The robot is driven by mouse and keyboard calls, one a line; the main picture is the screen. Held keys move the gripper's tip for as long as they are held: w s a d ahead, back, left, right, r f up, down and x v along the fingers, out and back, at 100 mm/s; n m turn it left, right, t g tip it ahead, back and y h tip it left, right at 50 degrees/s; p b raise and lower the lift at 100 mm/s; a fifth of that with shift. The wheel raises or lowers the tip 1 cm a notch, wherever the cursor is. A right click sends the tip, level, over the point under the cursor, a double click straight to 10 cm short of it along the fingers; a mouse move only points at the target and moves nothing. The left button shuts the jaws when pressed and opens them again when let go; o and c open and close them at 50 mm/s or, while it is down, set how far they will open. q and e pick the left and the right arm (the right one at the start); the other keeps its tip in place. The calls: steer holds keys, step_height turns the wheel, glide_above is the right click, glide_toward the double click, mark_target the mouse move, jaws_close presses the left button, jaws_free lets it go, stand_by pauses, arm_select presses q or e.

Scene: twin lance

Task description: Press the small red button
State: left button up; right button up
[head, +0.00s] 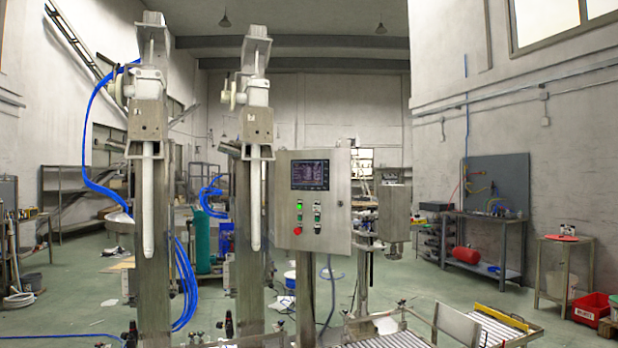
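A grey metal control box (335,240) stands right of the middle on a post, facing me. Its dark screen (310,174) is lit, with small buttons and lamps below it. A red button (297,231) sits at the lower left of these controls. A green lit control (299,206) is above it, and another green control (317,207) is to the right. A dark knob (318,230) is right of the red button. Nothing covers the red button. Neither of my grippers is in view.
Two tall metal columns with white lances (148,200) (256,195) stand left of the box, with blue hoses (92,150) on the left one. A roller conveyor (500,325) is at the lower right. A red bin (592,307) stands at far right.

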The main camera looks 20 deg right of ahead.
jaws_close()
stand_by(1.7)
